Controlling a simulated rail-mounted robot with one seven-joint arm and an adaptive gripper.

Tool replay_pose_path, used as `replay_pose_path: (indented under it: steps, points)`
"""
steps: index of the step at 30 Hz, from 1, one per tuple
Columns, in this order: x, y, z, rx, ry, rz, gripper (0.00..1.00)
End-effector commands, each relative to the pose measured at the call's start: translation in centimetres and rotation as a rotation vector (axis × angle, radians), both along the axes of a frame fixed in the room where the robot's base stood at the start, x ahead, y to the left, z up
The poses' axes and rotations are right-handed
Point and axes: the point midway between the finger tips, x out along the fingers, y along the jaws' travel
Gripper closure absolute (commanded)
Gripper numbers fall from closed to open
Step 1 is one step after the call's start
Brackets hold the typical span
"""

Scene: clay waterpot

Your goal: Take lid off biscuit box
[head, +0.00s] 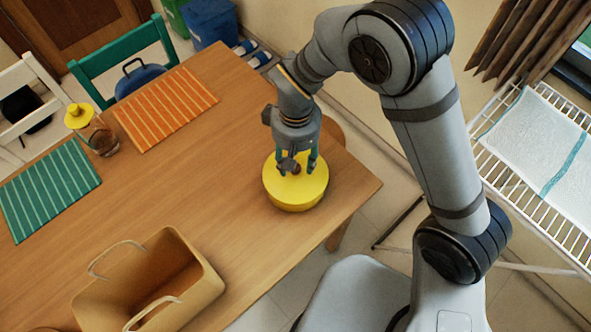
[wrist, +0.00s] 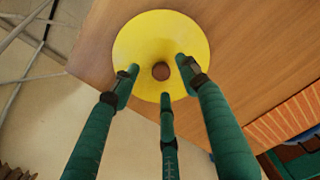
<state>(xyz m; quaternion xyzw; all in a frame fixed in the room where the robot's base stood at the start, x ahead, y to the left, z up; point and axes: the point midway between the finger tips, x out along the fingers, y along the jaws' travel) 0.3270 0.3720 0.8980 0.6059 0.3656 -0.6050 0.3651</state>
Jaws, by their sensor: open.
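The yellow round biscuit box (head: 296,192) stands on the wooden table near its right corner. Its yellow lid (head: 310,180) is on top and has a small brown knob (wrist: 161,71) at its centre. My gripper (head: 297,170) points down just above the lid, its green fingers spread around the knob. In the wrist view the three fingers of my gripper (wrist: 161,78) are apart, with the knob between their tips. I cannot tell whether the tips touch the lid. The box's side is hidden in the wrist view.
A tan basket with rope handles (head: 150,280) stands at the table's front. An orange striped mat (head: 165,108), a green striped mat (head: 50,190) and a glass jar with a yellow top (head: 100,140) are to the left. Bare table (head: 200,180) lies between. A drying rack (head: 540,150) stands right.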

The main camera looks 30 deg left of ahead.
Motion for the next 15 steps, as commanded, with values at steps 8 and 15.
replay_pose_path:
  steps: [8, 15]
  points:
    - [0.2, 0.1, -3.4, -0.003, 0.001, 0.000, 0.55]
    - [0.2, 0.1, -3.9, 0.000, 0.000, 0.000, 0.55]
